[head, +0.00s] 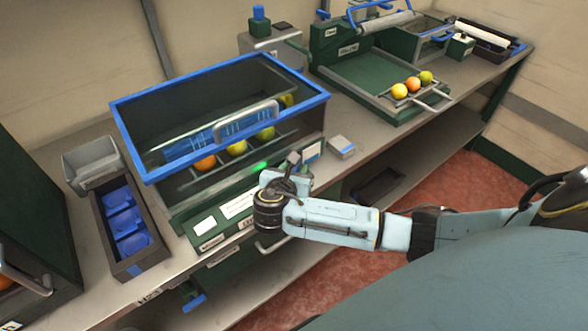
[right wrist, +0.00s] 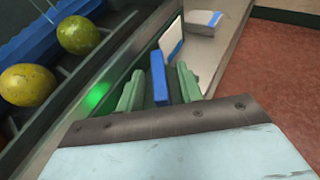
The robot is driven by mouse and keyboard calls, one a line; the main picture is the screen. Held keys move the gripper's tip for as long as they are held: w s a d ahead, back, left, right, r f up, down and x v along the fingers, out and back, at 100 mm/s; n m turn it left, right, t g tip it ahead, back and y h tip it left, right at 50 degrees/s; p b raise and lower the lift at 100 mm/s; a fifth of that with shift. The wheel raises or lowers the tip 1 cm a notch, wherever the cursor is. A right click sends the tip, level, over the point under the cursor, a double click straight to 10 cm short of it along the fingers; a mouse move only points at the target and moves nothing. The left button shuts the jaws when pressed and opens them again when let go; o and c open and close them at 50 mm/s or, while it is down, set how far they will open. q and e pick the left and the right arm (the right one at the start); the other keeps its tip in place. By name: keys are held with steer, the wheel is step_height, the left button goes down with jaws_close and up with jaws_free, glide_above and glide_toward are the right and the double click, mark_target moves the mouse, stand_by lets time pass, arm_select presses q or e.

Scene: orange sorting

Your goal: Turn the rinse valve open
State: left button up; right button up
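A blue upright handle (right wrist: 160,80), which looks like the rinse valve's, stands at the front of the wash machine in the right wrist view. My right gripper (right wrist: 161,84) has one green finger on each side of it. Narrow gaps show between fingers and handle, so the gripper looks open around it. In the head view my right gripper (head: 292,163) is at the machine's front right corner and hides the handle. The machine has a blue-rimmed tank (head: 150,178) with fruit inside and a lit green lamp (head: 260,166). My left gripper is not in view.
A dark tray with blue compartments (head: 122,215) and a grey bin (head: 92,163) stand left of the machine. A small box (head: 341,146) lies just right of it. A green tray station (head: 370,75) with three fruits stands farther right. Red floor (head: 440,185) is open in front.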

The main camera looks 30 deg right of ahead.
jaws_close()
steer(key=n+t+y+p, duration=0.1)
steer(key=p, duration=0.1)
steer(key=n+y+p, duration=0.1)
steer(key=p, duration=0.1)
steer(key=n+t+y+p, duration=0.1)
steer(key=p, duration=0.1)
steer(key=shift+s+d+r+n+t, duration=0.2)
steer(key=shift+s+d+n+t, duration=0.1)
steer(key=shift+n, duration=0.1)
steer(key=shift+n+t+y+p, duration=0.3)
steer(key=shift+n+y+p, duration=0.1)
steer(key=shift+y, duration=0.3)
steer(key=n+y, duration=0.1)
steer(key=n+t+y, duration=0.1)
steer(key=shift+d+f+n+y+p, duration=0.2)
steer(key=shift+n+y+p, duration=0.1)
steer(key=shift+y+p, duration=0.1)
steer(key=shift+d+f+n+y+b, duration=0.1)
steer(key=shift+n+y+b, duration=0.3)
steer(key=shift+n+y, duration=1.25)
steer(key=shift+y, duration=0.35)
jaws_free()
